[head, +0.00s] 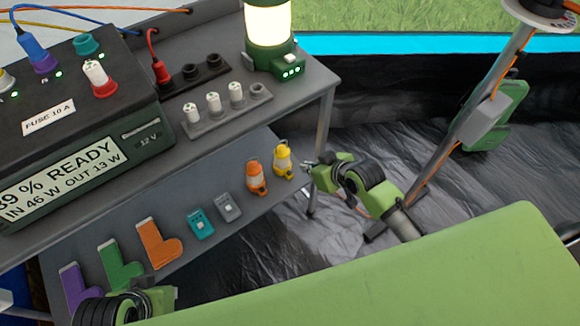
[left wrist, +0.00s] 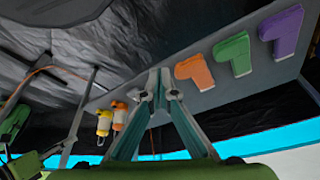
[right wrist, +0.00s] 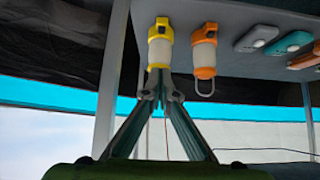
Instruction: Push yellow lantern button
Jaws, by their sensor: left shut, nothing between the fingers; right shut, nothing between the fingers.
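The yellow lantern (head: 283,160) stands on the lower shelf, beside the orange lantern (head: 256,178) at its left. My right gripper (head: 308,165) is shut and empty, just right of the yellow lantern. In the right wrist view, my right fingertips (right wrist: 163,88) point at the yellow lantern (right wrist: 160,48); I cannot tell whether they touch it. Its button is too small to make out. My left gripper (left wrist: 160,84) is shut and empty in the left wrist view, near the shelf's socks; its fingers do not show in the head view.
The shelf also holds a grey box (head: 227,205), a teal box (head: 200,223) and orange, green and purple socks (head: 158,243). Above, the table carries a power station (head: 85,120) and a lit green lantern (head: 268,35). A table leg (head: 326,125) stands near my right gripper.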

